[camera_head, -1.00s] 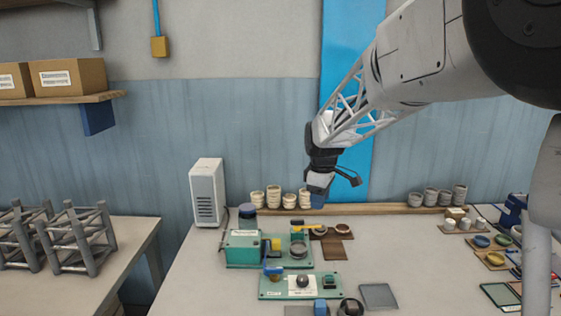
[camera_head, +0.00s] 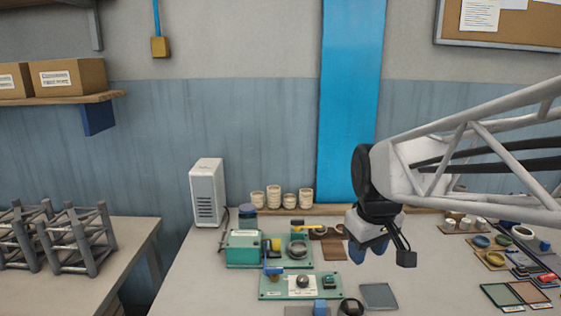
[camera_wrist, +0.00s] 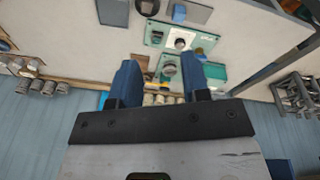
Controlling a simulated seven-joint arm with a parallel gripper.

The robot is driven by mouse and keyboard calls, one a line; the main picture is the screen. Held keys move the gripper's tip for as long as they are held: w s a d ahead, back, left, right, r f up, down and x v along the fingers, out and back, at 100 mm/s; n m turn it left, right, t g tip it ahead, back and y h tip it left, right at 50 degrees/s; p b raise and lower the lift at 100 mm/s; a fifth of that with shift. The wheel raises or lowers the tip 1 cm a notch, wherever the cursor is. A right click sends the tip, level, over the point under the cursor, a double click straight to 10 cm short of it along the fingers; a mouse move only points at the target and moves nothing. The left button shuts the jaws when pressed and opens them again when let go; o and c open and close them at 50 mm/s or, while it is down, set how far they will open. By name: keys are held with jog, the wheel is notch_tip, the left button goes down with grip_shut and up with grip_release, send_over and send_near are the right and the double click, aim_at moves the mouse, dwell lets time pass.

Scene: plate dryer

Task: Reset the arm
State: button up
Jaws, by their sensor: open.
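My gripper (camera_head: 370,250) hangs above the table to the right of the green plate dryer (camera_head: 243,248), with its blue fingertips pointing down. In the wrist view my gripper (camera_wrist: 158,82) shows two blue fingers set apart with nothing between them. The green dryer and a green control panel (camera_head: 300,286) with a dark knob show beyond the fingers. Part of the table behind my gripper is hidden by my arm.
A white boxy unit (camera_head: 207,192) and several pale cups (camera_head: 274,197) stand at the table's back. Small coloured dishes (camera_head: 482,241) and flat plates (camera_head: 515,293) lie at right. A side table (camera_head: 130,235) holds metal frames (camera_head: 80,240). The table's front middle is partly clear.

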jog(key=s+d+f+m, duration=0.1)
jog(key=s+f+m, duration=0.1)
jog(key=s, duration=0.5)
jog(key=s+f+m, duration=0.2)
jog(key=s, duration=0.6)
jog(key=shift+d+f+m+t, duration=0.3)
jog(key=shift+d+m, duration=0.05)
jog(key=shift+m, duration=0.05)
